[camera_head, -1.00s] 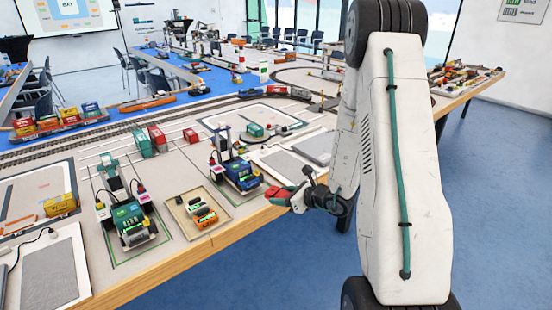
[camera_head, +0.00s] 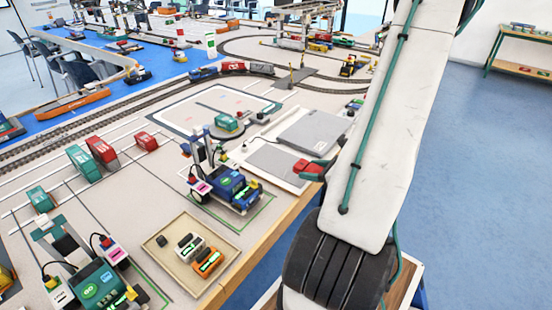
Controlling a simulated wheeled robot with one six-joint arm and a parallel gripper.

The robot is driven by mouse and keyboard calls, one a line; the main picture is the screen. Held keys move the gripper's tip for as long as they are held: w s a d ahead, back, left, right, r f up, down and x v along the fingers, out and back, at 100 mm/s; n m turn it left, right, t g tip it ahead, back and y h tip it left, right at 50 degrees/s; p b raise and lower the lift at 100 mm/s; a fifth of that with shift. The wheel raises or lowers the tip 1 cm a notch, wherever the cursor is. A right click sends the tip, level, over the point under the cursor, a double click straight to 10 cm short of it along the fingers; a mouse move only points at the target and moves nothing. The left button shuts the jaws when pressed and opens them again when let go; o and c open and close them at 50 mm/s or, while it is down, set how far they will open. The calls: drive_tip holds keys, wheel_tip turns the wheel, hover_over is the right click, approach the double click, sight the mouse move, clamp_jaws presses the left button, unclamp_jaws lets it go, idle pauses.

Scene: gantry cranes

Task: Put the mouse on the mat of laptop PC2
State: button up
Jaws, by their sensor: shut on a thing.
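My gripper (camera_head: 318,169) shows at the end of my arm, over the right edge of the table. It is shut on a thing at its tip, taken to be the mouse. A red part shows there, but I cannot tell whether it is finger or mouse. A flat grey mat (camera_head: 262,163) lies on a white board just left of my gripper. A closed-looking grey slab (camera_head: 313,130), likely the laptop, lies behind it. I cannot read any PC2 label.
A blue crane model (camera_head: 232,187) stands left of the mat. A wooden tray (camera_head: 160,257) with small vehicles is at the front, beside a green crane model (camera_head: 90,283). Red containers (camera_head: 101,149) and rail tracks (camera_head: 80,121) lie farther left. Floor is clear at right.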

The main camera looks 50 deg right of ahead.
hover_over(284, 165)
drive_tip(key=shift+s+f, duration=0.35)
drive_tip(key=shift+f, duration=0.3)
drive_tip(key=shift+w, duration=0.6)
wheel_tip(284, 165, down, 3)
drive_tip(key=shift+s+d+r, duration=0.1)
drive_tip(key=shift+f, duration=0.4)
drive_tip(key=o, duration=1)
drive_tip(key=shift+f, duration=0.1)
